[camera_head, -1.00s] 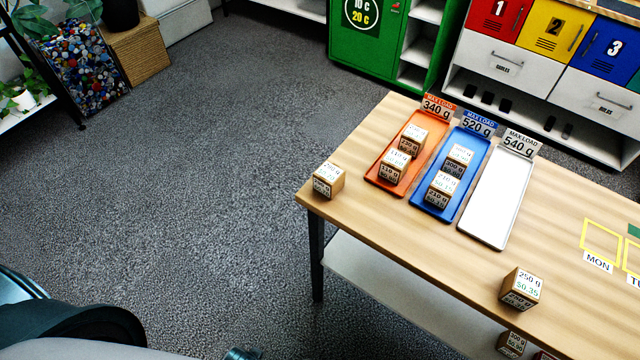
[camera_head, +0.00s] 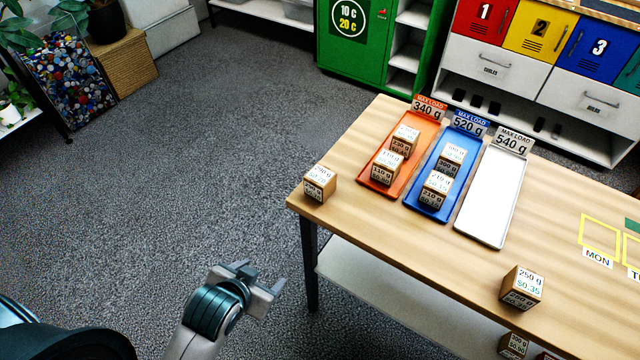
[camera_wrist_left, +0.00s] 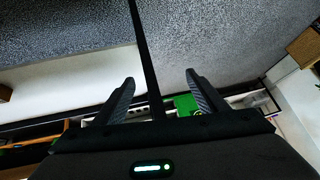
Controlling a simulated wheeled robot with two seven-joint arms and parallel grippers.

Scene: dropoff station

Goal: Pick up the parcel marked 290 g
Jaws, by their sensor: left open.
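A small brown cube parcel (camera_head: 320,183) with a white label sits at the table's near left corner, apart from the other parcels. Its label seems to read 290 g, though the print is small. My left gripper (camera_head: 263,281) is open and empty, off the table's left edge, nearer to me and lower in the picture than this parcel. In the left wrist view, the two fingers of the left gripper (camera_wrist_left: 161,90) stand apart with nothing between them. The parcel cannot be made out there. My right gripper is not in view.
The wooden table (camera_head: 400,265) bears an orange tray (camera_head: 379,180) and a blue tray (camera_head: 428,208), two parcels in each. The white tray (camera_head: 490,200) is empty. A 250 g parcel (camera_head: 522,287) stands nearer me. A dark table leg (camera_head: 309,262) is beside my gripper.

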